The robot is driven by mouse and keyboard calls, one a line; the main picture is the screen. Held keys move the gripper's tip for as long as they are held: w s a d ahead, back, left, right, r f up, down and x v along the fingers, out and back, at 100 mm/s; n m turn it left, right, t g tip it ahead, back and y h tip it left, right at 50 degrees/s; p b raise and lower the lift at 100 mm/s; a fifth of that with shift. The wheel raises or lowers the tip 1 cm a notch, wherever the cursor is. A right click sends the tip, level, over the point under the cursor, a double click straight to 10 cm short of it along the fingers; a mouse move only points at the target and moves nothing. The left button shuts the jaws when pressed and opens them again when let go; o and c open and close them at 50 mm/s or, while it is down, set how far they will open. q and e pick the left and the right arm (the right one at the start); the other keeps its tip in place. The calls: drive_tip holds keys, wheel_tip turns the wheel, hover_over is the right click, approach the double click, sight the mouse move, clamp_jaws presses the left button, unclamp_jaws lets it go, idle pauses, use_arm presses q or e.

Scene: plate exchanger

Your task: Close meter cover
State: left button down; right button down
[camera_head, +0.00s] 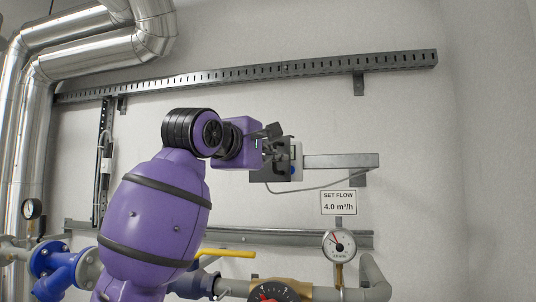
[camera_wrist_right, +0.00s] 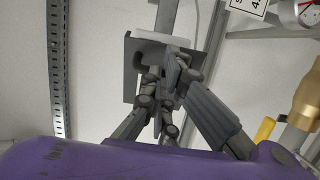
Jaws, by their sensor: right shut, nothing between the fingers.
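The meter unit (camera_head: 296,160) is a small box with a white and blue part, mounted on a grey wall bracket. A dark grey plate (camera_head: 268,175) shows at its left and lower side; I cannot tell whether this is the cover or how far the cover is open. The plate also shows in the right wrist view (camera_wrist_right: 130,70), with a white rounded part (camera_wrist_right: 160,37) beyond it. My right gripper (camera_head: 277,152) is shut and empty, right in front of the unit. In the wrist view its fingertips (camera_wrist_right: 176,62) overlap the plate; contact is unclear. My left gripper is out of view.
A slotted rail (camera_head: 285,70) runs above, and the bracket arm (camera_head: 340,160) extends right with a cable below. A flow sign (camera_head: 338,202), a gauge (camera_head: 339,245), a yellow lever (camera_head: 226,253) and pipes lie lower. The wall at right is bare.

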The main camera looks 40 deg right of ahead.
drive_tip(key=shift+s+d, duration=0.25)
drive_tip(key=shift+d, duration=0.3)
drive_tip(key=shift+s+d, duration=0.2)
drive_tip(key=shift+d, duration=0.3)
drive_tip(key=shift+s+d+p, duration=0.2)
drive_tip(key=shift+d+p, duration=0.15)
drive_tip(key=shift+d, duration=0.6)
idle(0.8)
